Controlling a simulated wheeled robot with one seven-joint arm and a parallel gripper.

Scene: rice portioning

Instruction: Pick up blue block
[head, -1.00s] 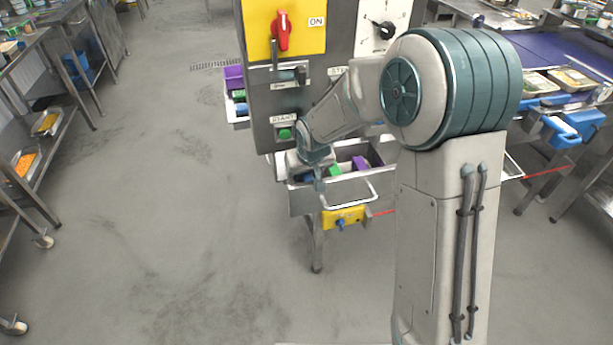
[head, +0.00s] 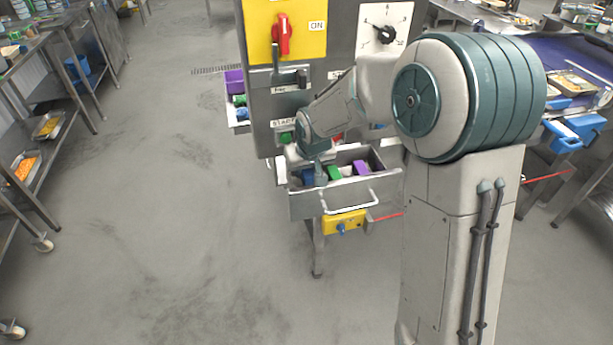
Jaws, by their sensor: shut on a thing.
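The blue block (head: 307,174) is in the left part of the open metal drawer (head: 350,202) at the front of the machine. My gripper (head: 319,177) points down into that drawer and is shut on the blue block. The gripper and wrist partly hide the block, and I cannot tell whether it is clear of the drawer floor. A green block (head: 334,173) and a purple block (head: 361,167) lie further right in the same drawer.
The drawer's wire handle (head: 350,206) sticks out in front. The machine panel (head: 345,80) with its red switch (head: 283,38) stands close behind my arm. A second tray (head: 237,112) with purple, green and blue blocks is at its left. Floor is clear at left.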

